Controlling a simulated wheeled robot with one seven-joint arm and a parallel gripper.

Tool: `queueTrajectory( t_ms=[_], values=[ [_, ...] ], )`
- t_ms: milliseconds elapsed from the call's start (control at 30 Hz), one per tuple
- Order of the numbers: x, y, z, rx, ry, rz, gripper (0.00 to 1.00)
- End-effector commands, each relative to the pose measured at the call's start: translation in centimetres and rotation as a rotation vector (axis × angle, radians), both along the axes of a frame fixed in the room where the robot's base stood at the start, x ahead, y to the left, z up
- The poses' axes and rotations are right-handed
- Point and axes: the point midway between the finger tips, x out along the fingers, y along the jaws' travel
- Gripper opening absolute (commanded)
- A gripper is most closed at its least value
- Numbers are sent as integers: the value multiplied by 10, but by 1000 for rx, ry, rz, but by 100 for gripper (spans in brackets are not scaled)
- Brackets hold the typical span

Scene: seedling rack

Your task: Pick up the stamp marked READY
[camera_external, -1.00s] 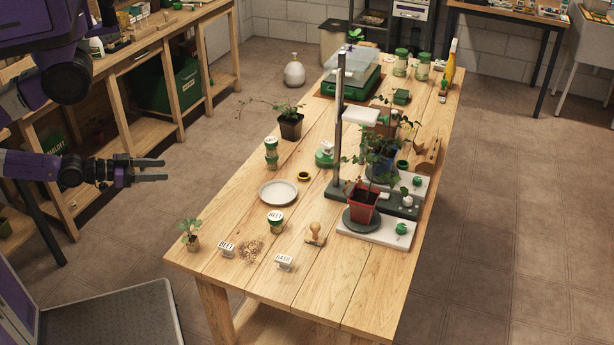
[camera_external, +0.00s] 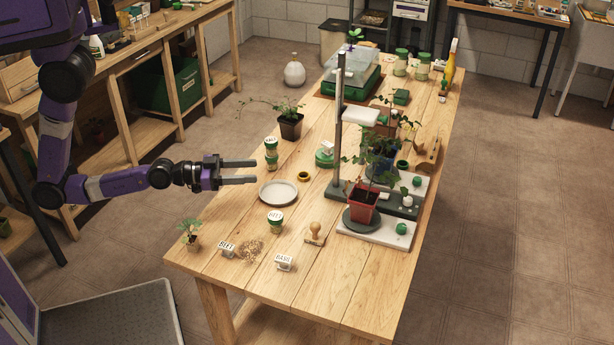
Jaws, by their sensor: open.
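A wooden-handled stamp (camera_external: 315,233) stands upright near the front of the wooden table (camera_external: 330,290). Its marking cannot be read from here, and I see no other stamp that I can make out. My gripper (camera_external: 256,171) is open and empty, pointing right, above the table's left edge beside the white plate (camera_external: 278,192). It is apart from the stamp, which stands to its right and nearer the front.
Near the stamp are a BASIL label (camera_external: 284,263), a BEET label (camera_external: 227,249), a seed jar (camera_external: 275,222) and spilled seeds (camera_external: 251,250). The front right tabletop is clear.

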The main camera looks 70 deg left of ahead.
Motion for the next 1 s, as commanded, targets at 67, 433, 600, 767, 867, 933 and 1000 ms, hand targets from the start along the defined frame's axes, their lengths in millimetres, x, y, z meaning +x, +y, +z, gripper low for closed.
queueTrajectory(
  t_ms=[67,433,600,767,867,933,1000],
  values=[
    [29,-27,4,30,-1,-56,52],
    [96,-137,-13,284,66,-374,52],
    [78,-150,-52,411,124,-501,52],
    [76,-155,-57,465,112,-529,52],
    [83,-161,-61,467,110,-529,52],
    [89,-165,-63,466,110,-528,52],
    [93,-168,-66,466,110,-527,52]
  ],
)
